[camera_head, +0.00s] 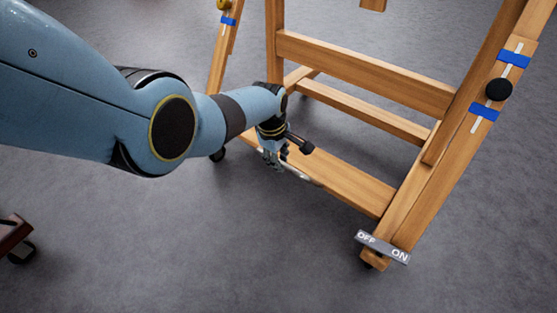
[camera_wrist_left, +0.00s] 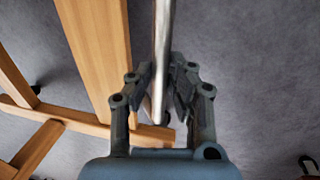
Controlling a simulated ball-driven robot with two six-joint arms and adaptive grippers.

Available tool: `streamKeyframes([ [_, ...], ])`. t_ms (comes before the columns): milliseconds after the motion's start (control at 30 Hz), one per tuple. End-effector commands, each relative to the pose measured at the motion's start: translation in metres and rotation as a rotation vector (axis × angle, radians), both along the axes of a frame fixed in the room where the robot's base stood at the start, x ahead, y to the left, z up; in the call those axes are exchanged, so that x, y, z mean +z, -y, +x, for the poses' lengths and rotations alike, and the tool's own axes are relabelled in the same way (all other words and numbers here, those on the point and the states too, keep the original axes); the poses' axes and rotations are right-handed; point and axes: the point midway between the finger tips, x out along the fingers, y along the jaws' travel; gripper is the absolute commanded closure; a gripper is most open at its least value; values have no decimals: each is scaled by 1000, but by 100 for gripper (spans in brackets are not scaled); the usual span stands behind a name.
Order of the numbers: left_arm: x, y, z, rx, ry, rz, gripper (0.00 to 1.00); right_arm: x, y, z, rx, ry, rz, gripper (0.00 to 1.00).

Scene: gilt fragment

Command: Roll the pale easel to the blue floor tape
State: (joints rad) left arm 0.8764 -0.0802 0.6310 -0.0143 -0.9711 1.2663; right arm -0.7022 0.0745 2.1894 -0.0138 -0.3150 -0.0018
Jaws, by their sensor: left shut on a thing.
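The pale wooden easel (camera_head: 365,75) stands on casters at the right of the head view, with slanted side posts and crossbars. Its wood also shows at the left of the wrist view (camera_wrist_left: 98,50). A silver metal bar (camera_head: 303,178) runs along its low front board. My left gripper (camera_head: 272,158) is at this bar. In the left wrist view its fingers (camera_wrist_left: 162,92) are closed around the bar (camera_wrist_left: 162,35). Blue strips (camera_head: 485,112) are on the easel's posts. No blue tape shows on the floor. My right gripper is out of view.
An OFF/ON plate (camera_head: 383,247) sits at the easel's near right foot. A dark reddish wooden piece (camera_head: 12,232) on a caster stands at the lower left edge. The grey floor (camera_head: 200,255) in front of the easel is clear.

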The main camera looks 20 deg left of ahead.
Motion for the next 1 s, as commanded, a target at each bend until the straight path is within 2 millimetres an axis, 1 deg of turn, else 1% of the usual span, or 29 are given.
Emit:
streamKeyframes([
  [33,6,3,5,1,12,-5,100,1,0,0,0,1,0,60],
  [133,6,3,6,1,13,-6,100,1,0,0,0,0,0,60],
  [167,6,3,6,1,13,-6,80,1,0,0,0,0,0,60],
  [300,5,2,5,0,11,-5,62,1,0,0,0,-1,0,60],
  [333,5,2,4,0,10,-4,60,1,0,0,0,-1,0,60],
  [600,2,1,2,0,6,-2,60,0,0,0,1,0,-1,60],
  [733,7,0,2,0,7,-1,60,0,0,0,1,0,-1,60],
  [867,19,0,-1,0,8,-2,60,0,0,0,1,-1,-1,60],
  [1000,40,-2,-5,0,9,-2,60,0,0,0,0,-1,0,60],
])
